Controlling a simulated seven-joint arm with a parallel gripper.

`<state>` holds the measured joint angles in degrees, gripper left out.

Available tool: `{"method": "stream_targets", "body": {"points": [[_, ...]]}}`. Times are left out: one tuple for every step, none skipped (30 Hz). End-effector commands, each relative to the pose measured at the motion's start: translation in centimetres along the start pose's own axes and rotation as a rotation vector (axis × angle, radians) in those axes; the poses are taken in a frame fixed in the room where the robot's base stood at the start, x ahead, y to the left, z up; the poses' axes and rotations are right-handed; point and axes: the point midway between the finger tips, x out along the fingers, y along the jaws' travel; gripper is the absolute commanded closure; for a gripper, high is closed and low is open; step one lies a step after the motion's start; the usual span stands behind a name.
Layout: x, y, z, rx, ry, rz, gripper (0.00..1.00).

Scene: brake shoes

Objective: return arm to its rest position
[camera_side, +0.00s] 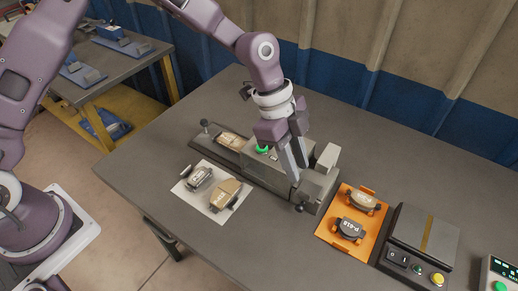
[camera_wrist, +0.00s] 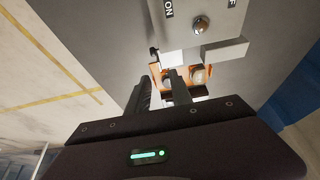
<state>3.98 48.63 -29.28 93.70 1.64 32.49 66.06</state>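My gripper (camera_side: 299,173) is over the right part of the grey bench fixture (camera_side: 262,172), pointing down. Its two dark fingers stand apart with nothing between them, as the wrist view (camera_wrist: 158,80) also shows. Whether the fingertips touch the fixture is hard to tell. A tan pad (camera_side: 232,141) lies in the left part of the fixture. Two brake pads, one grey (camera_side: 200,178) and one tan (camera_side: 226,193), lie on a white sheet (camera_side: 188,195). An orange tray (camera_side: 335,238) right of the fixture holds a tan pad (camera_side: 363,202) and a dark pad (camera_side: 351,228).
A grey switch box (camera_side: 420,240) with a yellow button stands right of the tray, with a display unit (camera_side: 502,272) at the corner. The fixture has a green button (camera_side: 262,150) and an upright knob (camera_side: 205,127). The table's front left is clear. A corrugated wall runs behind.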

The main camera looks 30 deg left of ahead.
Motion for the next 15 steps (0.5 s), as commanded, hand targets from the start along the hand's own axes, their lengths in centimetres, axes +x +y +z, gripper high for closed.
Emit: {"method": "stream_targets", "body": {"points": [[-0.1,0.0,0.0,-0.002,-0.002,-0.002,0.74],[-0.5,0.0,0.1,-0.007,-0.007,-0.007,0.74],[-1.5,0.1,0.4,-0.024,-0.021,-0.020,0.74],[-2.7,0.3,0.7,-0.045,-0.038,-0.037,0.74],[-4.3,0.5,1.2,-0.077,-0.059,-0.060,0.74],[-6.8,1.1,2.1,-0.136,-0.093,-0.099,0.74],[-8.9,1.7,2.9,-0.191,-0.118,-0.133,0.74],[-11.1,2.5,3.8,-0.254,-0.143,-0.171,0.74],[-13.8,3.7,5.0,-0.345,-0.168,-0.224,0.74],[-15.8,4.8,5.9,-0.416,-0.182,-0.264,0.74],[-17.6,6.0,6.8,-0.489,-0.192,-0.305,0.74],[-19.9,7.7,7.9,-0.589,-0.195,-0.360,0.74],[-21.4,9.1,8.8,-0.668,-0.193,-0.400,0.74],[-22.8,10.6,9.6,-0.747,-0.183,-0.441,0.74],[-24.4,12.7,10.7,-0.852,-0.165,-0.491,0.74]]}}
